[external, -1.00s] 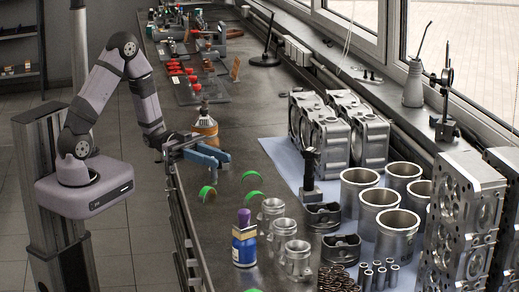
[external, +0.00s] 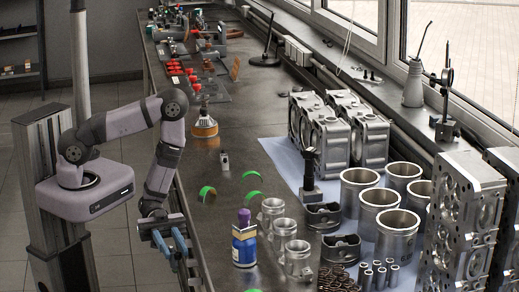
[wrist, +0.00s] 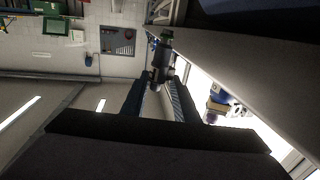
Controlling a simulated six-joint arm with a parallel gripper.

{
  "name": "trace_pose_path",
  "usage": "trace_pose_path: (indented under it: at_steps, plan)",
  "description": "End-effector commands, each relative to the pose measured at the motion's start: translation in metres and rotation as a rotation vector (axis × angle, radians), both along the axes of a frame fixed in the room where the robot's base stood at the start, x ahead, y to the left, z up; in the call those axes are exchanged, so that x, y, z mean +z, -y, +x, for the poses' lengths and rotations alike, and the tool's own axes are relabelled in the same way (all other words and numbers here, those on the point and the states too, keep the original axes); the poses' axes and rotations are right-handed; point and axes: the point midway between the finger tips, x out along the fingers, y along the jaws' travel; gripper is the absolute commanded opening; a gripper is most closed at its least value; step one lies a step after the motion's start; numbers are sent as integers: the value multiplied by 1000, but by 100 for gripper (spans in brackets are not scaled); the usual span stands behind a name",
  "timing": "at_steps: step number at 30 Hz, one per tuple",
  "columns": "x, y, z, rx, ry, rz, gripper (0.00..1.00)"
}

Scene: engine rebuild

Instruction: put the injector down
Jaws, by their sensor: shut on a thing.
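My gripper (external: 172,252) hangs low at the left edge of the bench, its blue fingers pointing down and toward the camera. In the wrist view my gripper (wrist: 158,100) is shut on the injector (wrist: 161,65), a dark, narrow, cylindrical part with a green bit near its far end. It sticks out beyond the fingertips. In the external view I cannot make out the injector at the fingers.
The long dark bench (external: 215,225) runs beside my arm. Metal cylinders (external: 378,228) and engine blocks (external: 335,135) crowd the right.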

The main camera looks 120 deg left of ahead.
Motion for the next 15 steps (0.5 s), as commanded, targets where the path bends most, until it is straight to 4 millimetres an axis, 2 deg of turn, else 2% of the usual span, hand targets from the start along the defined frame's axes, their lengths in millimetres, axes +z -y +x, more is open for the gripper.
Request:
trace_pose_path:
  at_steps: [7,9,15]
  plan:
    - [-22,-11,1,132,-4,-3,5]
    - [-2,-12,4,103,11,-4,5]
    - [34,-9,6,13,24,-23,5]
